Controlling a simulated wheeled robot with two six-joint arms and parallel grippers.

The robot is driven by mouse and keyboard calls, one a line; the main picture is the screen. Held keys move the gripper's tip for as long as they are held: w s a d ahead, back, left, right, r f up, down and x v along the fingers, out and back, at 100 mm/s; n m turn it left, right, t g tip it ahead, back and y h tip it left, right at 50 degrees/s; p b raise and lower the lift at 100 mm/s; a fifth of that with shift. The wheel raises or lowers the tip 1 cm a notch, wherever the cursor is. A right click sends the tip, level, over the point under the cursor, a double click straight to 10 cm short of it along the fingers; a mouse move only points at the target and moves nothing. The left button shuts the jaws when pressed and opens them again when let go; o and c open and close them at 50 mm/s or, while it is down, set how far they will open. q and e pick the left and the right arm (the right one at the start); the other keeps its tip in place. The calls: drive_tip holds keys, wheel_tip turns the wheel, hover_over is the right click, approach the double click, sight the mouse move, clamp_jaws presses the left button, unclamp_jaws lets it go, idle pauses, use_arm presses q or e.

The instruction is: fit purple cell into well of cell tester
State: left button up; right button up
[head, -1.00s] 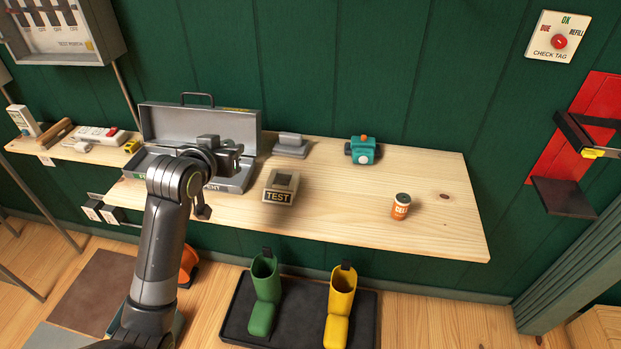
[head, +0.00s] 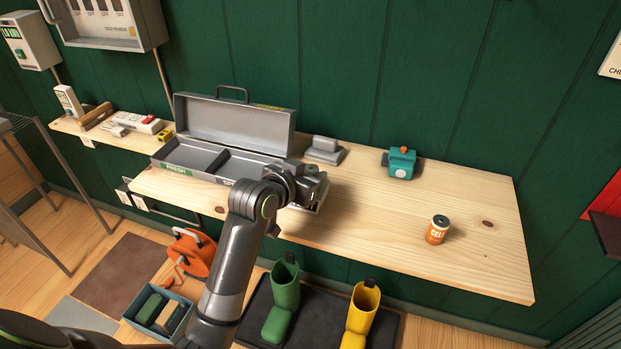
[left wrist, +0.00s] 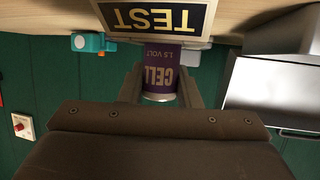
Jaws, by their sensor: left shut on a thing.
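The purple cell (left wrist: 160,80), lettered "CELL 1.5 VOLT", is between the fingers of my left gripper (left wrist: 160,90) in the left wrist view. The gripper is shut on it. The cell tester's dark "TEST" plate (left wrist: 155,18) shows just beyond the cell there. I cannot tell whether the cell's end is inside the well. In the head view my left gripper (head: 312,188) is over the cell tester (head: 314,209), hiding most of it, its well and the cell. My right gripper is not in view.
An open grey case (head: 235,125) with a "FRESH" compartment stands left of the tester. A grey block (head: 324,150), a teal device (head: 401,163) and an orange cell (head: 437,231) stand on the wooden bench (head: 470,270). The bench is clear between tester and orange cell.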

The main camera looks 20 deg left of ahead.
use_arm(q)
drive_tip(key=shift+f, duration=0.45)
drive_tip(key=shift+f, duration=0.1)
drive_tip(key=o, duration=1.1)
drive_tip(key=shift+c, duration=0.2)
drive_tip(key=v, duration=1.2)
drive_tip(key=shift+p, duration=0.35)
